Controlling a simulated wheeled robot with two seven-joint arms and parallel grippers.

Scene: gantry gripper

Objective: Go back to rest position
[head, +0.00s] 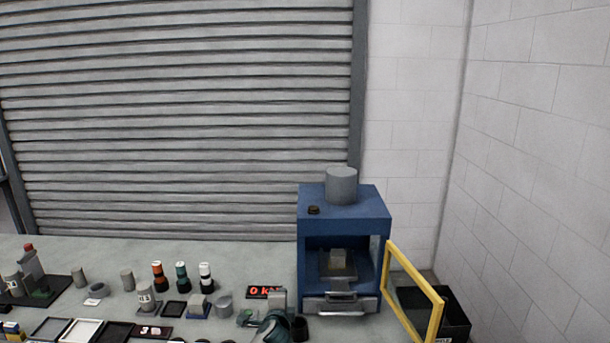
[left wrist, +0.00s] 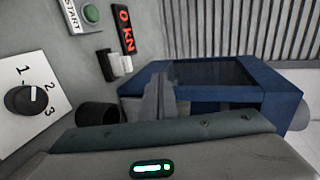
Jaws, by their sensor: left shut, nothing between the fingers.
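My left gripper (head: 278,296) is at the bottom centre of the head view, in front of the left side of the blue press. Its grey fingers also show in the left wrist view (left wrist: 160,95); they are shut and hold nothing. The blue press (head: 345,202) has a grey cylinder on top and a grey block (head: 338,258) inside its open front. My right gripper is in neither view.
The yellow-framed door (head: 434,313) of the press swings out to the right, beside a black bin (head: 456,322). A red 0 kN display (head: 258,292) and a green START button (left wrist: 91,13) are near the gripper. Several cylinders and trays fill the left bench (head: 225,260).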

